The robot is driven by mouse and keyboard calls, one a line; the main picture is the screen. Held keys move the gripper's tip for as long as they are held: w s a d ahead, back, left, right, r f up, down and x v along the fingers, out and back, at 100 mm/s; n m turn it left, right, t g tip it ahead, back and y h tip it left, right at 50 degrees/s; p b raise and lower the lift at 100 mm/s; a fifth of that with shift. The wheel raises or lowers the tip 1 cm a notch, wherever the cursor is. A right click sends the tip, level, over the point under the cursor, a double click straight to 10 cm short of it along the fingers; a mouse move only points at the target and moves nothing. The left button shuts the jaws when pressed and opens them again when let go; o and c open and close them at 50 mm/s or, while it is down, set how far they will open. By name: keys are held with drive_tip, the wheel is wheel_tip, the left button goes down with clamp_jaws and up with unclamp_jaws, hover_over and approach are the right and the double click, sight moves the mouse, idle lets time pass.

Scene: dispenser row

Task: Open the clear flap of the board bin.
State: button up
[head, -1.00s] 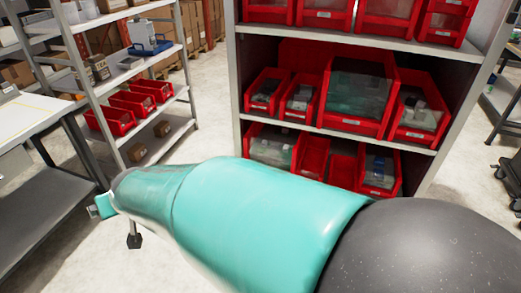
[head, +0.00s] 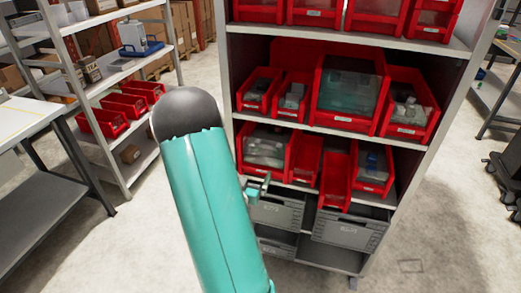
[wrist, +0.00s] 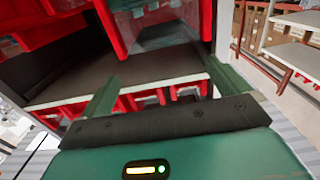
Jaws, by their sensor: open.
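A large red bin (head: 322,93) with a clear front flap (head: 350,92) stands on the middle shelf of the rack. Greenish contents show through the flap, which looks closed; I take this for the board bin. My gripper (head: 258,188) is small and partly hidden by my teal arm in the head view. It is below and left of that bin, near the lower row of bins, and apart from the flap. In the wrist view my gripper (wrist: 160,88) has its two fingers wide apart with nothing held. A red bin (wrist: 112,28) with a clear front shows beyond them.
Smaller red bins (head: 410,105) flank the large one, with more on the top shelf and the row below. Grey crates (head: 345,230) sit at the bottom. Another shelf rack (head: 75,75) and a table (head: 22,118) stand left. Open floor (head: 440,215) lies right.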

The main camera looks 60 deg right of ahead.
sight(262, 146)
drive_tip(key=d, duration=0.4)
drive_tip(key=w+d, duration=0.1)
drive_tip(key=d, duration=0.4)
drive_tip(key=w+d, duration=0.1)
drive_tip(key=d, duration=0.3)
drive_tip(key=shift+w+d, duration=0.15)
drive_tip(key=shift+c, duration=0.2)
drive_tip(key=c, duration=1.3)
